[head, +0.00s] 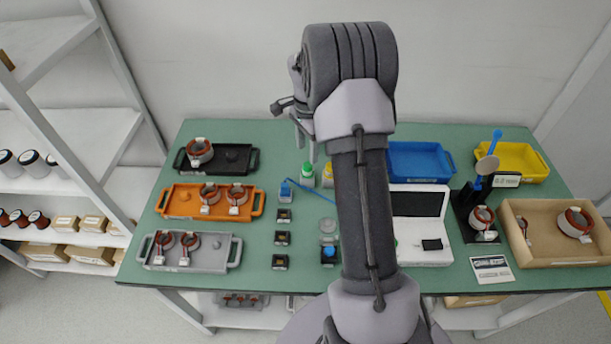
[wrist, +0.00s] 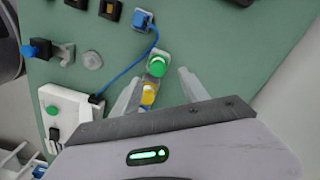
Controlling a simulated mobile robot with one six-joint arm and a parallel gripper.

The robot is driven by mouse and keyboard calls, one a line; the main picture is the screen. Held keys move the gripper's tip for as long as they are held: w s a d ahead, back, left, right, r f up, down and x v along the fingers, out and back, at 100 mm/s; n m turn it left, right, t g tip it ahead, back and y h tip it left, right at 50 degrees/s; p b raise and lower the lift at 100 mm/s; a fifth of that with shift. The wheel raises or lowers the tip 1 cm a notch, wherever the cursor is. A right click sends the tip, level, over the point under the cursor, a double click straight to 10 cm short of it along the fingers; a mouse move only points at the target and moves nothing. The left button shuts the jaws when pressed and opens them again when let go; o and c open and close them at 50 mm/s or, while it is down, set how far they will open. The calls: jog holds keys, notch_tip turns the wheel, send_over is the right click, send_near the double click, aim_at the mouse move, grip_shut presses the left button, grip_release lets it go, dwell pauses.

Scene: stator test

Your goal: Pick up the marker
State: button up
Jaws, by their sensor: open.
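Whether the fingers touch either bottle I cannot tell.
Black (head: 237,158), orange (head: 181,200) and grey (head: 218,256) trays stand at left. Blue (head: 420,160) and yellow (head: 525,160) bins stand at back right, a cardboard box (head: 560,248) at right. A blue cable (wrist: 125,71) runs beside the bottles to a white device (wrist: 62,100).

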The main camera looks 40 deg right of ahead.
aim_at(307, 165)
jog(key=f+b, duration=0.1)
jog(key=f, duration=0.2)
jog(key=f+b, duration=0.2)
jog(key=f, duration=0.2)
jog(key=shift+s+a+f, duration=0.1)
jog(key=shift+s+f, duration=0.1)
jog(key=shift+f, duration=0.05)
jog(key=shift+r, duration=0.15)
grip_shut()
